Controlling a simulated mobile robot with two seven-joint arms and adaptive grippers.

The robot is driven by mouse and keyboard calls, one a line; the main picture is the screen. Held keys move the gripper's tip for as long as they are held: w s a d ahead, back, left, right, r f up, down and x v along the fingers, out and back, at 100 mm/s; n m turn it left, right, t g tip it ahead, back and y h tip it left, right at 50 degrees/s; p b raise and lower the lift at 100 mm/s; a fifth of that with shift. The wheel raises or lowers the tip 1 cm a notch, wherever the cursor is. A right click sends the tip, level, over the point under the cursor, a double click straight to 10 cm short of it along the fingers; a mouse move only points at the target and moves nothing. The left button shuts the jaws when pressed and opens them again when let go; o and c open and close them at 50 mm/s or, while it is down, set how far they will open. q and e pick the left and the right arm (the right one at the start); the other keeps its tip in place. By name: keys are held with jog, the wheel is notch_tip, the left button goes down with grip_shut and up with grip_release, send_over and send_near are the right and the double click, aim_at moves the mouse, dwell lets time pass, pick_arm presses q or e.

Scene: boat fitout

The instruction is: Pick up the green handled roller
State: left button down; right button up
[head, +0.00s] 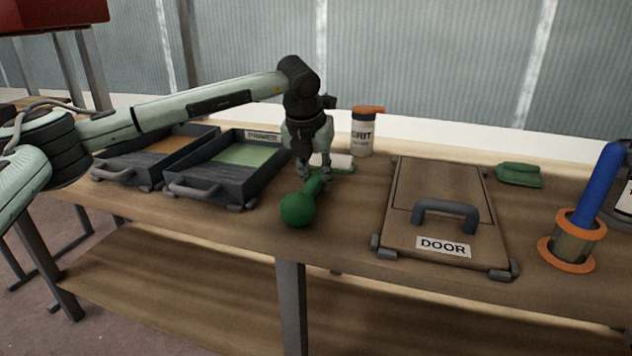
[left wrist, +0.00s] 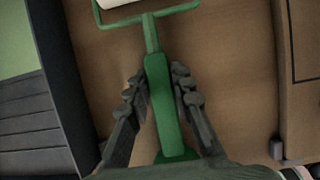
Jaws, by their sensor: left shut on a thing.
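The green handled roller (head: 297,208) lies on the wooden bench in the head view, its round green knob toward the front edge and its pale roller sleeve (head: 334,161) toward the back. My left gripper (head: 315,184) points down over the handle and is shut on it. In the left wrist view the green handle (left wrist: 162,100) runs between the two dark fingers of the left gripper (left wrist: 160,92), with the green frame and part of the pale sleeve at the top edge. My right gripper is not in view.
Left of the roller stand a tray labelled PRIMER (head: 215,183) with green inside and another tray (head: 127,174) with orange inside. A GRIT bottle (head: 362,136) stands behind. A DOOR panel (head: 440,190) with a handle lies to the right, then a blue-handled tool (head: 600,185) in an orange-rimmed holder.

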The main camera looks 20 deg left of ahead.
aim_at(317, 176)
pick_arm(q)
jog(key=shift+r, duration=0.15)
jog(key=shift+r, duration=0.25)
notch_tip(317, 176, up, 4)
jog(key=shift+f+b, duration=0.25)
jog(key=shift+b, duration=0.05)
jog(key=s+a+r+b, duration=0.1)
jog(key=s+a+r, duration=0.5)
jog(key=s+a, duration=0.2)
jog(key=shift+s+r, duration=0.35)
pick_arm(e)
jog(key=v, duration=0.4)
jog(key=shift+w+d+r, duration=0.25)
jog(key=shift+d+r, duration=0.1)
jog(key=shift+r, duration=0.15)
